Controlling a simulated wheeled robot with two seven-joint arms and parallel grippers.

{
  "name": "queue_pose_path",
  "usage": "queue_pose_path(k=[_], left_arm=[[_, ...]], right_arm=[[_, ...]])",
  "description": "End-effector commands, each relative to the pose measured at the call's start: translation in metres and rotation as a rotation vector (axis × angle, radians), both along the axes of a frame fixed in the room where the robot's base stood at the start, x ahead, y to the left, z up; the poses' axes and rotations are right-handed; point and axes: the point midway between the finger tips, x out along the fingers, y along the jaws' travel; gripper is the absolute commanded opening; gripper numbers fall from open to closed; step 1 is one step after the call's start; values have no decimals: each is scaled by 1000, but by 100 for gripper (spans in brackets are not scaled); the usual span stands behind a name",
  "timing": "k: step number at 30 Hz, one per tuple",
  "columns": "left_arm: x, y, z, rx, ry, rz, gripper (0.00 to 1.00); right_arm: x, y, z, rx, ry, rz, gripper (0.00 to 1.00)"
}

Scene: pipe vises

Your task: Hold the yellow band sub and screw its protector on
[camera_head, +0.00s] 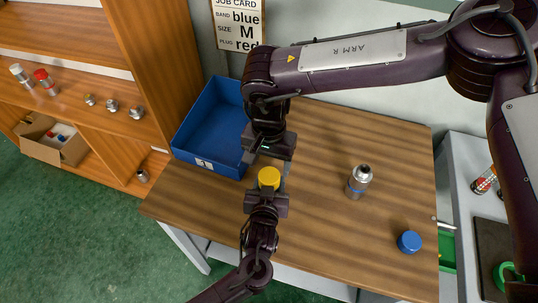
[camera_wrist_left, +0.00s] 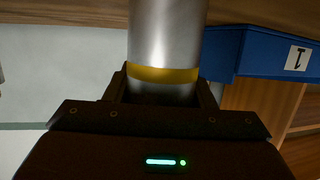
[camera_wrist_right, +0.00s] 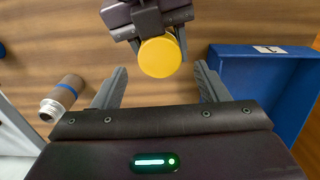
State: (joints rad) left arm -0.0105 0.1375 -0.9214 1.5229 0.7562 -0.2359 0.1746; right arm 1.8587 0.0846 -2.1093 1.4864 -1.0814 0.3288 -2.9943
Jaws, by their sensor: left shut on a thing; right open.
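My left gripper (camera_head: 266,205) is shut on the yellow band sub, a silver cylinder. In the left wrist view the sub (camera_wrist_left: 166,30) stands between the fingers, its yellow band (camera_wrist_left: 163,74) close to them; its upper end is out of frame. A round yellow protector (camera_head: 269,177) sits at the sub's end facing my right gripper; the right wrist view shows its flat face (camera_wrist_right: 160,57). Whether it is threaded on cannot be told. My right gripper (camera_wrist_right: 161,72) is open above it, its fingers to either side of the protector and apart from it.
A blue bin (camera_head: 207,130) marked 1 stands on the table's left. A grey sub with a blue band (camera_head: 358,182) stands right of the grippers, and a blue protector (camera_head: 409,242) lies near the right edge. A job card (camera_head: 238,25) hangs behind.

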Motion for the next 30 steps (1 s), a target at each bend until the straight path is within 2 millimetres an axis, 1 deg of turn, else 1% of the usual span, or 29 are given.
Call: queue_pose_path(k=[1, 3, 9, 14, 22, 23, 30], left_arm=[[0, -1, 0, 0, 1, -1, 0], [0, -1, 0, 0, 1, -1, 0], [0, 0, 0, 0, 1, -1, 0], [0, 0, 0, 0, 1, -1, 0], [0, 0, 0, 0, 1, -1, 0], [0, 0, 0, 0, 1, -1, 0], [0, 0, 0, 0, 1, -1, 0]], right_arm=[[-1, 0, -10, -1, 3, 0, 67], [-1, 0, -21, -2, 3, 0, 67], [0, 0, -46, -1, 1, -1, 67], [0, 0, -55, 0, 1, -1, 67], [0, 0, -55, 0, 0, -1, 67], [0, 0, -55, 0, 0, -1, 65], [0, 0, -55, 0, 0, -1, 33]])
